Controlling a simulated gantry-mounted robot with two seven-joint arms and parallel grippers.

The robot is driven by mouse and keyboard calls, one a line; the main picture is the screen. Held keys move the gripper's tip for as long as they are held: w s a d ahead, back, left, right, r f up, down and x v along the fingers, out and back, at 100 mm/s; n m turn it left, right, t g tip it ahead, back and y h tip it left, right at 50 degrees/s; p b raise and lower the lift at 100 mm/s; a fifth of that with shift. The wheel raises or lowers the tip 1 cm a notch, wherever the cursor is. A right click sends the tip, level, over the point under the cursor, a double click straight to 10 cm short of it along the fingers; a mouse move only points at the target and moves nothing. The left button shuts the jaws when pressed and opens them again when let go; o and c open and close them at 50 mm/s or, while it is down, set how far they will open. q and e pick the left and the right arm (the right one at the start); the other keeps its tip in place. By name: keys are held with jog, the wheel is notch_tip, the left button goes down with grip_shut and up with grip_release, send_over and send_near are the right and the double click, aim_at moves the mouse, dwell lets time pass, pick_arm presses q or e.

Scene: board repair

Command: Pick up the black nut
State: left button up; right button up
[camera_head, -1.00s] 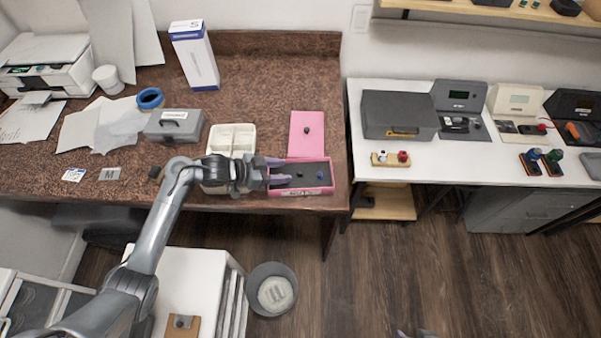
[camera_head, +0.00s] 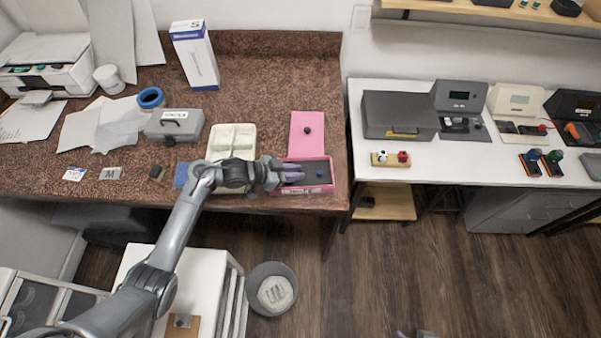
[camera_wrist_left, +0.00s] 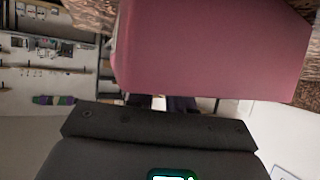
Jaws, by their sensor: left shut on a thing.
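An open pink box (camera_head: 307,189) with a dark inside sits at the table's front right edge. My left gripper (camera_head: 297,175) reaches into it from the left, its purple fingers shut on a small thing. The fingers cover the spot where a small black nut showed earlier, so the nut is hidden in the head view. A small blue piece (camera_head: 319,173) lies in the box to the right of the fingers. In the left wrist view a pink wall (camera_wrist_left: 210,50) fills the top, and the held thing cannot be made out. Only a sliver of my right gripper (camera_head: 412,333) shows at the bottom edge.
A pink lid (camera_head: 300,142) with a black knob lies behind the box. A white divided tray (camera_head: 220,131) and a grey case (camera_head: 174,125) stand to the left. A white table (camera_head: 430,165) with devices is on the right, past a gap. A bin (camera_head: 272,307) stands on the floor.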

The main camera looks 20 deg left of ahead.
pick_arm(q)
jog(key=shift+a+f, duration=0.15)
jog(key=shift+f, duration=0.1)
grip_shut()
